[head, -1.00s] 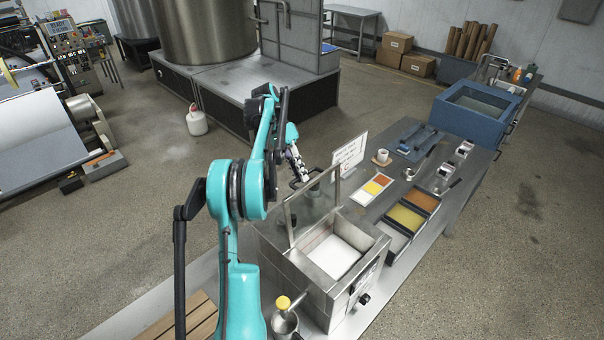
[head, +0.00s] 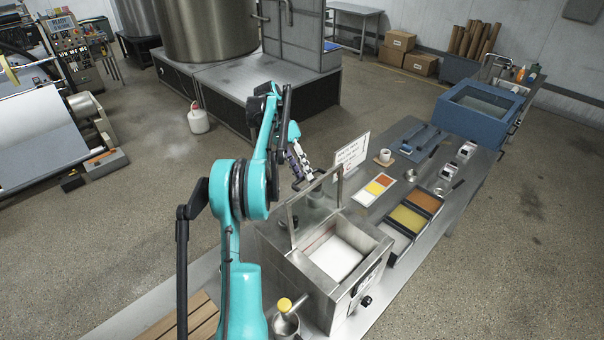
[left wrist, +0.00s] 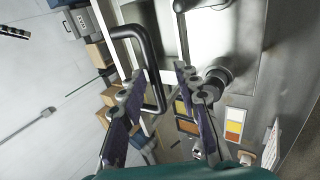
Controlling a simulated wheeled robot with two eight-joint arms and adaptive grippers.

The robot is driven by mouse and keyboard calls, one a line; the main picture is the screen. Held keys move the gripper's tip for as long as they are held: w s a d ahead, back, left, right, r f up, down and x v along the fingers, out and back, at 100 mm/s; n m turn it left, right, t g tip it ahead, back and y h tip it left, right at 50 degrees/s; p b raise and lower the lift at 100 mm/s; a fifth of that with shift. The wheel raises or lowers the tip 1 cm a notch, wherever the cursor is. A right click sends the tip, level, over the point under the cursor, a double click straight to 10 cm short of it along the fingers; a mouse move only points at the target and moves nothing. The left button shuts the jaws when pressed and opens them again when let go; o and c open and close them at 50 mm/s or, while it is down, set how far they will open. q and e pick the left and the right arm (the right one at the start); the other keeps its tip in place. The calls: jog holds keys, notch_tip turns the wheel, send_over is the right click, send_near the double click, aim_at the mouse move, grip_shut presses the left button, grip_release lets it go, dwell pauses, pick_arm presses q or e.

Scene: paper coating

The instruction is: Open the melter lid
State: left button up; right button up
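The melter (head: 300,275) is a steel box in the middle of the head view, with white contents visible inside. Its framed, see-through lid (head: 337,190) stands raised, close to upright, at the back left of the opening. My left gripper (head: 303,170) is just behind the lid's upper edge, beside the dark handle. In the left wrist view its two fingers (left wrist: 158,82) are spread apart. The black looped handle (left wrist: 154,72) shows beyond them, with one bar in the gap between the fingertips. I see no grip on it. My right gripper is not in view.
A pot with a yellow-topped handle (head: 285,322) stands at the melter's front left. Wax-coloured trays (head: 407,218), a colour card (head: 374,187) and a sign (head: 351,152) are to its right. A blue basin (head: 480,110) is at the far end.

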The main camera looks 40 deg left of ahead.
pick_arm(q)
jog(key=v, duration=0.7)
jog(key=shift+d, duration=0.1)
dwell(0.5)
